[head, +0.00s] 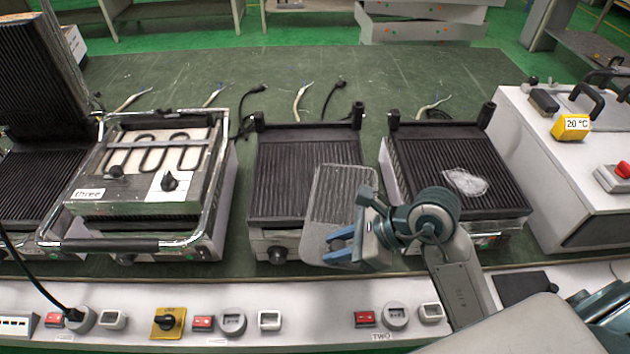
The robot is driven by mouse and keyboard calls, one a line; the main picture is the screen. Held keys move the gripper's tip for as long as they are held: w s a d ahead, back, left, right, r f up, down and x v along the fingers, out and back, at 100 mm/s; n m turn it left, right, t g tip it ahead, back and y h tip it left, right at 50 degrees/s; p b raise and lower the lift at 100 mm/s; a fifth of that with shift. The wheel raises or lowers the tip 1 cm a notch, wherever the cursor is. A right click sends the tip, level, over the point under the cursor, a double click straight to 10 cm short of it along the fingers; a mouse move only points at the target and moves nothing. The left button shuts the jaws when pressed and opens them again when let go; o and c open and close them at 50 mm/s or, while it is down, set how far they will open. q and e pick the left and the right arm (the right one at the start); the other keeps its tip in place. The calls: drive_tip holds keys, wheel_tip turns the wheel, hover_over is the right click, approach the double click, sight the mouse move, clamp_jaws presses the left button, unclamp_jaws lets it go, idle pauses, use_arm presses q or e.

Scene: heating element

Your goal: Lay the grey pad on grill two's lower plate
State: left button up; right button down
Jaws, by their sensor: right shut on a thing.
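The grey pad (343,190) is a flat, pale, ribbed sheet, partly see-through. My right gripper (338,246) is shut on its near end, and its blue fingers hide part of it. The pad overlaps the right part and front edge of the middle grill's ribbed lower plate (282,178) in the head view. I cannot tell whether it touches the plate. The panel label TWO (380,337) is in front of and to the right of this middle grill, which carries no visible label of its own and shows no lid. My left gripper is not in view.
Grill three (150,185) stands left, its heating coil exposed. The right grill (440,155) has a clear, crumpled patch (465,182) on its plate. A white box (545,165) with a yellow 20 °C display stands far right. Loose cables lie behind the grills.

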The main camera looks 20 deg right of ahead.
sight(318, 212)
drive_tip(key=shift+s+a+r+n+g+y+p, duration=0.25)
drive_tip(key=shift+s+n+g+p, duration=0.1)
drive_tip(key=shift+s+n+p, duration=0.15)
drive_tip(key=shift+s+a+r+n+g+y+p, duration=0.25)
drive_tip(key=shift+s+n+g, duration=0.1)
drive_tip(key=shift+n, duration=0.25)
drive_tip(key=w+p, duration=0.1)
drive_tip(key=w, duration=0.3)
drive_tip(key=w+f+p, duration=0.1)
drive_tip(key=w, duration=0.3)
drive_tip(key=w+p, duration=0.1)
drive_tip(key=w, duration=0.4)
drive_tip(key=shift+a+f, duration=0.1)
drive_tip(key=shift+f, duration=0.25)
drive_tip(key=shift+w+f+p, duration=0.1)
drive_tip(key=shift+f+p, duration=0.05)
drive_tip(key=shift+p, duration=0.2)
wheel_tip(318, 212, down, 3)
drive_tip(key=shift+p, duration=0.65)
drive_tip(key=shift+f, duration=0.2)
drive_tip(key=c, duration=1.1)
unclamp_jaws()
drive_tip(key=shift+c, duration=0.2)
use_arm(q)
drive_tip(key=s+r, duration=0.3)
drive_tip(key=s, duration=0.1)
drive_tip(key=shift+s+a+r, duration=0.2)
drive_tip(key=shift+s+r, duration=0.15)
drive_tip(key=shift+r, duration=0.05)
